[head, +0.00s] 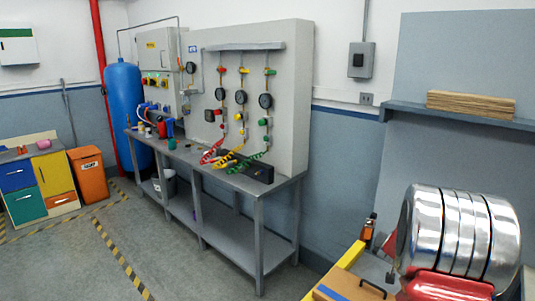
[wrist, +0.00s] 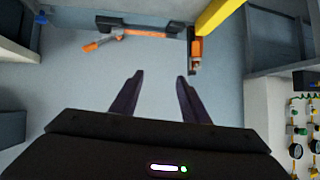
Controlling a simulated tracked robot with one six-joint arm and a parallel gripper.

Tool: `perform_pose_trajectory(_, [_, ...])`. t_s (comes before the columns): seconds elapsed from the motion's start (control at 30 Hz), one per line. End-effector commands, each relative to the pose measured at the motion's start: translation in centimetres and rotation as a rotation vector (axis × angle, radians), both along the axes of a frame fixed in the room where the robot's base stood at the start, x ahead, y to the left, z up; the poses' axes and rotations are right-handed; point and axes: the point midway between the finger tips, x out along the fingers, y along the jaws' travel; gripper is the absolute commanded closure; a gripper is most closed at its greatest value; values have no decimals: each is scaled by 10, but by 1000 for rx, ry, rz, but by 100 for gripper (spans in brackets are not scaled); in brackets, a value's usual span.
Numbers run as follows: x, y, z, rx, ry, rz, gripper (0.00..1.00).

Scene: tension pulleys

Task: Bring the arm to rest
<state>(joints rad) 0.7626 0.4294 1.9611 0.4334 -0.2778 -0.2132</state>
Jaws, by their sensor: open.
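My gripper (wrist: 157,82) shows in the wrist view, its two dark fingers spread apart with nothing between them. It is open and empty, and the fingers touch nothing that I can see. Beyond the fingertips is a plain grey-blue surface. My gripper does not show in the head view. The task names no other object.
In the wrist view, a yellow bar (wrist: 219,14) and an orange-black device (wrist: 195,50) lie beyond the fingers.

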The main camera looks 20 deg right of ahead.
Motion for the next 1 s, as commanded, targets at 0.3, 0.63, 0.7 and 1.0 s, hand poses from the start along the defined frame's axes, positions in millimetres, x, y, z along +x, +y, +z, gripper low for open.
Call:
perform_pose_trajectory(0.3, [32,122,56,68,33,221,58])
perform_pose_trajectory(0.63, [26,244,96,123,103,428,58])
perform_pose_trajectory(0.7, [20,269,103,134,121,470,58])
perform_pose_trajectory(1.0, [-22,365,124,163,209,636,58])
